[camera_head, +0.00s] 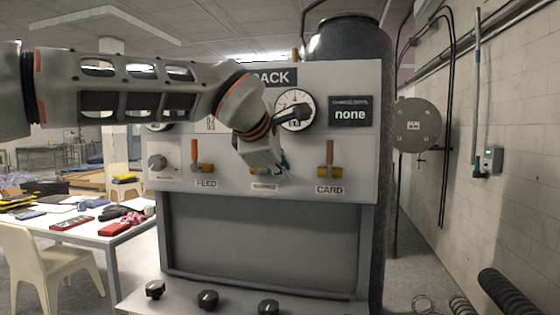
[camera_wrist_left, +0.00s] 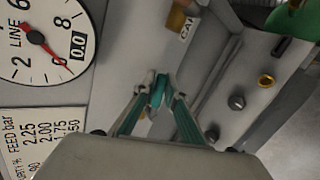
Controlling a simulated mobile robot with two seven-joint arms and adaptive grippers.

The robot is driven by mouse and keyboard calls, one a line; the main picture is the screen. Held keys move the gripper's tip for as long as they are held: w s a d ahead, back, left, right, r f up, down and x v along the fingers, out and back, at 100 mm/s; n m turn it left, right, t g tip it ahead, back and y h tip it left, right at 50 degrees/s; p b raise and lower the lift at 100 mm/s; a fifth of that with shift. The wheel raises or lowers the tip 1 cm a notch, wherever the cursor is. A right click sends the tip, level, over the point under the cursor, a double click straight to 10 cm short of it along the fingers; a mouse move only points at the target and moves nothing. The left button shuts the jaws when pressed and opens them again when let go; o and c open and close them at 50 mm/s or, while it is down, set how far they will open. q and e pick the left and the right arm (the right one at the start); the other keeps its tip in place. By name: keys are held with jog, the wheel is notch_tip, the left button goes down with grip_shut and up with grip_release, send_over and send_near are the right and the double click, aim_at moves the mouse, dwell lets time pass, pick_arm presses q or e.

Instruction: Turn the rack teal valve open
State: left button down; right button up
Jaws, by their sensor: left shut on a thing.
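The teal valve's handle (camera_wrist_left: 158,90) shows in the left wrist view between my fingertips. My left gripper (camera_wrist_left: 157,84) is shut on it; the fingers also carry teal strips. In the head view my left gripper (camera_head: 283,166) reaches the middle valve position on the rack panel, above a small label (camera_head: 264,186). My wrist hides most of that valve, so its handle angle is hard to read there. My right gripper is in neither view.
Orange-handled valves stand to the left (camera_head: 195,152) and right (camera_head: 329,153) on the panel. A dial gauge (camera_wrist_left: 40,42) reads near its low end. A display (camera_head: 350,113) says "none". Black knobs (camera_head: 208,298) line the lower ledge. A cluttered table (camera_head: 95,238) is at left.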

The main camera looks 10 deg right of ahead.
pick_arm(q)
jog(key=shift+f+m+t+y, duration=0.3)
jog(key=shift+f+m+y, duration=0.3)
jog(key=shift+y, duration=0.2)
jog(key=c, duration=2.1)
grip_release()
jog(key=shift+d, duration=0.1)
jog(key=shift+s, duration=0.1)
jog(key=v, duration=1.2)
jog(key=shift+f, duration=0.1)
